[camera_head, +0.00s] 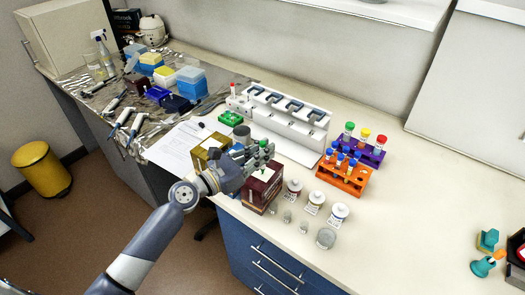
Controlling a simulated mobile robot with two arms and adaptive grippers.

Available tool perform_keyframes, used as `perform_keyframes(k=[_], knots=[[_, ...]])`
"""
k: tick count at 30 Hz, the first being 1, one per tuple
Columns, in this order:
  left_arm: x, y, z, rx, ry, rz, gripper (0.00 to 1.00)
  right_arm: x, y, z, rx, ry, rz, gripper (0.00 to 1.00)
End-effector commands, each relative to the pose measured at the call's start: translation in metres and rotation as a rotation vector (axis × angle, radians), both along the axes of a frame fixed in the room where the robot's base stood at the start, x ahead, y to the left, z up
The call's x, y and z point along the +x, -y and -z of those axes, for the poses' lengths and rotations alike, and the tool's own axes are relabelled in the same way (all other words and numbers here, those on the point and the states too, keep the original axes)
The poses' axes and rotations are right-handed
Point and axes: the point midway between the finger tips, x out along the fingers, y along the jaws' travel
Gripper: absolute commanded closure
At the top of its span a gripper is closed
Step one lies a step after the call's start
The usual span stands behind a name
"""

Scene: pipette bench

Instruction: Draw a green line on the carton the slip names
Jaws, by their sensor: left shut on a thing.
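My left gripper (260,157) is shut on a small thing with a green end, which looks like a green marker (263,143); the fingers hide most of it. The gripper is over the back of a dark red carton (258,192) with a white patch on top, near the bench's front edge. Whether they touch cannot be told. A gold carton (203,155) stands to the left, partly behind my arm. White paper sheets (172,150) lie left of it; their writing is too small to read. No line can be made out on either carton.
A white pipette stand (290,122) is behind the cartons. White bottles (314,202) and small glass vessels (326,237) stand right of the red carton. An orange rack (345,182) and a purple rack (368,155) hold tubes.

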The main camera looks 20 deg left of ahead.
Motion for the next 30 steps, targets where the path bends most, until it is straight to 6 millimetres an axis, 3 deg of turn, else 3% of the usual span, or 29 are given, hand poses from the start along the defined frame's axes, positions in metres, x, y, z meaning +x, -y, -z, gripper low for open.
perform_keyframes(k=[30], knots=[[0.0002,-0.0001,-0.0052,-0.001,0.001,-0.001,1.00,0.0001,0.0027,-0.0065,-0.003,0.000,-0.001,0.60]])
